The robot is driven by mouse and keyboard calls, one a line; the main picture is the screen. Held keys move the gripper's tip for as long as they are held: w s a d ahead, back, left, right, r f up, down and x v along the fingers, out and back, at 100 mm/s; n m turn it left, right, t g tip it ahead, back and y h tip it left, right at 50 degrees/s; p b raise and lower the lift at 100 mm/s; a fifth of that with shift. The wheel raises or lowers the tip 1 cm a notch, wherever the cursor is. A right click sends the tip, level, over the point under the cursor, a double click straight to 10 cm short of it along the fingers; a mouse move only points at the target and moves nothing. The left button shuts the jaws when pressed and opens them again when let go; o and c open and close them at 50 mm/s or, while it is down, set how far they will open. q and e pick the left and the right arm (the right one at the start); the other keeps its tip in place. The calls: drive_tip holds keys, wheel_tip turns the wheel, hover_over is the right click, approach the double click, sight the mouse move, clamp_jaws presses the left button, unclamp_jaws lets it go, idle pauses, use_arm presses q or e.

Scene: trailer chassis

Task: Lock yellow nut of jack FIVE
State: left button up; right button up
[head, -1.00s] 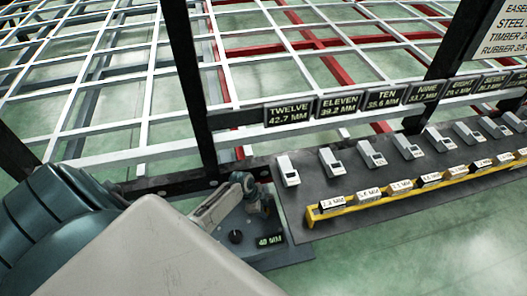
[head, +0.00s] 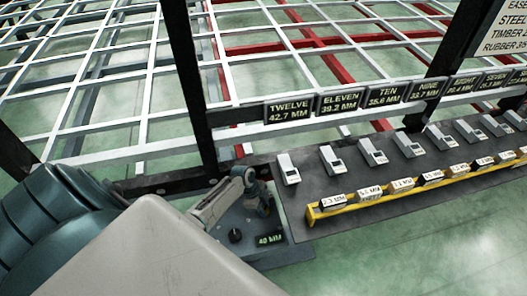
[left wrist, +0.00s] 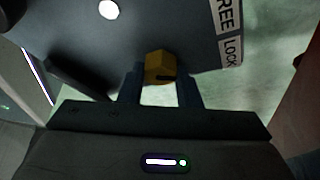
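In the left wrist view a yellow nut (left wrist: 158,66) with a dark mark on its face sits at the edge of a dark plate (left wrist: 190,28). My left gripper (left wrist: 160,76) has one finger on each side of the nut, with hardly any gap showing, so it looks shut on it. White labels on the plate read LOCK (left wrist: 231,53) and, partly cut off, what looks like FREE (left wrist: 228,14). No jack number shows in this view. In the head view the far part of my left arm is small, and its fingers are not clear. My right gripper is not in view.
In the head view a grey bench (head: 335,211) holds several pale devices and a yellow rack (head: 335,206) of marked blocks. Signs such as TWELVE 42.7 MM (head: 289,111) hang on the frame. Open green floor lies at lower right.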

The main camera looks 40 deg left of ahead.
use_arm(q)
drive_tip(key=o, duration=0.4)
drive_tip(key=shift+r, duration=0.1)
drive_tip(key=shift+r, duration=0.35)
wheel_tip(320, 180, up, 3)
drive_tip(key=shift+p, duration=0.65)
drive_tip(key=s+d, duration=0.3)
drive_tip(key=s, duration=0.1)
drive_tip(key=s+d+p, duration=0.1)
drive_tip(key=s+d, duration=0.2)
drive_tip(key=s, duration=0.2)
drive_tip(key=s+d+r+p, duration=0.1)
drive_tip(key=s+d, duration=0.1)
drive_tip(key=s, duration=0.2)
drive_tip(key=shift+s+d, duration=0.25)
drive_tip(key=shift+d, duration=0.15)
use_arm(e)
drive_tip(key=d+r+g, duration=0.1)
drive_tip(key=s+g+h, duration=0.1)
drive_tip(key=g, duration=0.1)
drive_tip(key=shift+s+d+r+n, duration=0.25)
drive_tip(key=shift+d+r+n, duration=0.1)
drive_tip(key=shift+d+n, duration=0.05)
